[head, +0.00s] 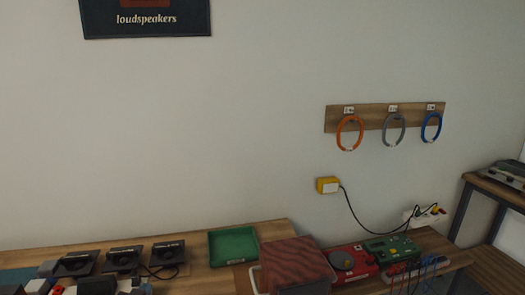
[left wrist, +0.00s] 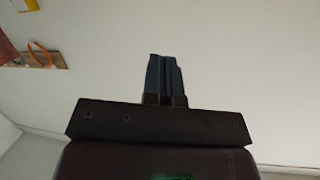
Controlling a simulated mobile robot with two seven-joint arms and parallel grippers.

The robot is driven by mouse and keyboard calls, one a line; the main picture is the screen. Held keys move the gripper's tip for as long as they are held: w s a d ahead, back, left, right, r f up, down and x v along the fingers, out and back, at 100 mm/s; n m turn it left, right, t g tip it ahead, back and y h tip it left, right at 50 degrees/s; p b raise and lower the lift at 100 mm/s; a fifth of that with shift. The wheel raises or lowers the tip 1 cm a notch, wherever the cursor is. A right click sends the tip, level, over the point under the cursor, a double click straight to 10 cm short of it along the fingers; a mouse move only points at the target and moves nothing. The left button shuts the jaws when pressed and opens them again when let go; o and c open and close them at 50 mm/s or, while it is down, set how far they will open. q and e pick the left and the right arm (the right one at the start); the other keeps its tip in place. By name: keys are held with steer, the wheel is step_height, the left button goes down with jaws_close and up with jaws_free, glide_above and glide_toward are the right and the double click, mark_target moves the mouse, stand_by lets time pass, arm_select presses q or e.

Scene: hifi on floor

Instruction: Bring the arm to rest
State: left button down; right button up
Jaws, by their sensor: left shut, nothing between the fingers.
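My left gripper (left wrist: 166,60) shows in the left wrist view. Its two dark fingers are together, with nothing between them. Only bare pale wall or ceiling shows around the fingertips, and they touch nothing that I can see. In the head view I cannot clearly make out the left gripper; dark and pale parts crowd the bottom left corner. My right gripper shows in neither view.
A wooden bench (head: 222,277) runs along the bottom, with black speaker parts (head: 124,259), a green tray (head: 233,246), a reddish ribbed-top box (head: 296,262), and red (head: 351,262) and green (head: 392,248) devices. Rings hang from a wall rack (head: 371,117).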

arm_select(q)
steer(key=s+f+g, duration=0.1)
steer(key=s+f, duration=0.3)
steer(key=s, duration=0.4)
steer(key=s+d+f+g, duration=0.1)
steer(key=s+f, duration=0.4)
steer(key=s, duration=0.3)
steer(key=s+d+f+g+h, duration=0.1)
steer(key=s+f, duration=0.3)
steer(key=s, duration=0.5)
steer(key=shift+f+n+g+b, duration=0.3)
steer(key=shift+f+g+b, duration=0.1)
steer(key=shift+s, duration=0.1)
